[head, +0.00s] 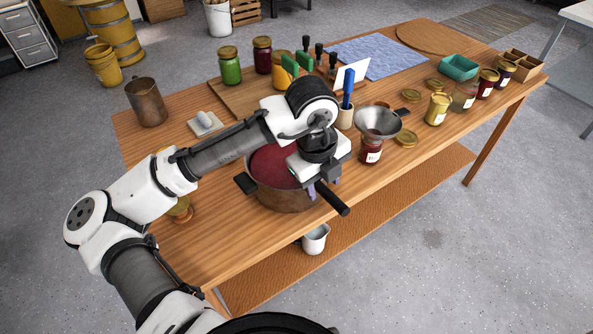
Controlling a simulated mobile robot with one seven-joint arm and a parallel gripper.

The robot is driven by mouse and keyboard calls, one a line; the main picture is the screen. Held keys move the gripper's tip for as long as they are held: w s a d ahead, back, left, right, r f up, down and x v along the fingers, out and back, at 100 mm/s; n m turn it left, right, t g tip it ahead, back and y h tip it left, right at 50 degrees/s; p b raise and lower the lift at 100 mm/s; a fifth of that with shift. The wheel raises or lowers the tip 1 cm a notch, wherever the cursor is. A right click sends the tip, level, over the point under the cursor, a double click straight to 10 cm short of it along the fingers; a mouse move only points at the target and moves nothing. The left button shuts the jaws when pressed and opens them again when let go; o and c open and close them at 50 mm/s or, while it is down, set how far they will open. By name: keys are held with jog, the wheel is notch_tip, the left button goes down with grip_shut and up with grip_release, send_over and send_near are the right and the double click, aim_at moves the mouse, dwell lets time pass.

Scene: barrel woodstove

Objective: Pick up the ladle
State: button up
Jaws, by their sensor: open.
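I cannot clearly make out a ladle; my arm and gripper hide part of the pot. The wide copper-coloured pot (283,198) holds dark red contents and has dark handles on its left and right. My gripper (325,185) is over the pot's right side, pointing down, with its fingers apart. Nothing shows clearly between the fingers. I cannot tell whether they touch the pot.
A jar with a metal funnel (377,121) stands just right of the pot. A crock (345,117) with a blue-handled tool is behind it. Filled jars (229,66) stand on a board at the back. A metal jug (147,102) is at left. The wooden table's (220,255) front left is mostly clear.

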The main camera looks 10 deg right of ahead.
aim_at(324, 188)
jog(key=shift+w+d+f+p, duration=0.15)
jog(key=shift+d+f+p, duration=0.1)
jog(key=shift+f, duration=0.75)
jog(key=shift+w+d+f+p, duration=0.1)
jog(key=shift+d+f+p, duration=0.1)
jog(key=shift+f, duration=0.8)
jog(key=shift+c, duration=0.3)
grip_shut()
